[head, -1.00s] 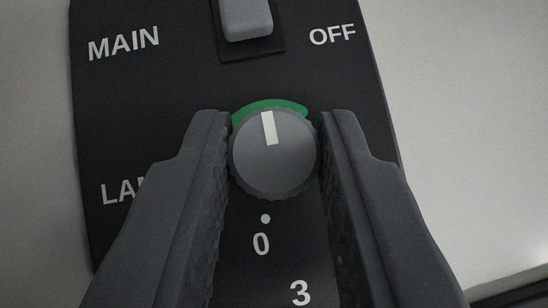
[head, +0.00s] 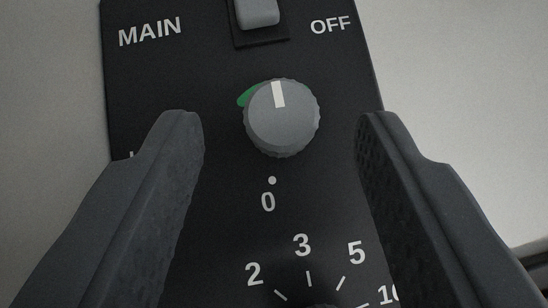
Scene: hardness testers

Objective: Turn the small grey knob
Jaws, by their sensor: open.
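The small grey knob (head: 282,120) is on a black panel (head: 225,75), in the upper middle of the view. Its white pointer line is at the top, pointing up and slightly left. A green arc (head: 251,95) shows at the knob's upper left edge. A white dot and a "0" are below the knob. My gripper (head: 282,122) is open, one finger to the left and one to the right of the knob. There is a clear gap on both sides, and neither finger touches it. The left finger hides most of a label on the panel.
A grey rocker switch (head: 257,12) sits above the knob, between the labels "MAIN" and "OFF". Below is a scale with 2, 3, 5 and a partly hidden 10, around another dark knob (head: 320,305) at the bottom edge. A light grey housing surrounds the panel.

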